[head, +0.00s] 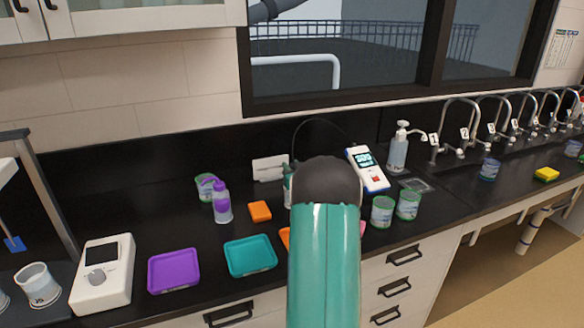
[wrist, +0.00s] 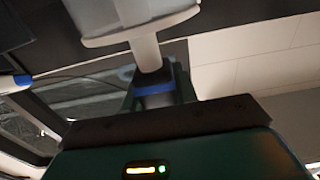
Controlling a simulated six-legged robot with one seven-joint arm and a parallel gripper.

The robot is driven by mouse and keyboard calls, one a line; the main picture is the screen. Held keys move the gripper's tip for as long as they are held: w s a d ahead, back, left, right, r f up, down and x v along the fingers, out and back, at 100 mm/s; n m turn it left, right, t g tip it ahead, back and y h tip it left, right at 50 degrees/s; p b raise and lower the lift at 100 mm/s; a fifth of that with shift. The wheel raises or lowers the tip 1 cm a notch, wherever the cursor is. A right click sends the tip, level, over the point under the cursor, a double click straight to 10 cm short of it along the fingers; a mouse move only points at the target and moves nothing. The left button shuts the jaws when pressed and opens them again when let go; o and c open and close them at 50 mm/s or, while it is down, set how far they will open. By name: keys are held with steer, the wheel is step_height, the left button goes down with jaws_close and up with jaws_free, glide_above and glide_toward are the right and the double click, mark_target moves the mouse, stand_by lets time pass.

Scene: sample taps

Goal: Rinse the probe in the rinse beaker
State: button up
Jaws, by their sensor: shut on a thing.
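My gripper (wrist: 152,98) is shut on the probe (wrist: 146,53), which has a dark body with a blue band and a pale shaft. The wrist view looks upside down. The shaft reaches the rim of a pale beaker (wrist: 130,18); I cannot tell how deep it goes in. In the head view my teal arm hides most of the gripper and probe.
Two green-rimmed beakers (head: 395,208) stand right of my arm. A purple-topped wash bottle (head: 221,203), orange block (head: 260,211), teal tray (head: 250,255) and purple tray (head: 174,270) lie left. A soap bottle (head: 398,150) and several taps (head: 455,125) line the back right.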

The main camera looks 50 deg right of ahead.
steer(key=shift+w+d, duration=0.2)
steer(key=shift+w, duration=0.15)
steer(key=shift+s+a, duration=0.1)
steer(key=shift+a, duration=0.45)
steer(key=shift+s, duration=0.2)
steer(key=shift+s+d, duration=0.1)
steer(key=shift+s, duration=0.3)
steer(key=shift+w+d, duration=0.25)
steer(key=shift+w, duration=0.1)
stand_by(0.6)
step_height(320, 180, up, 9)
steer(key=shift+r, duration=0.2)
stand_by(0.9)
stand_by(0.5)
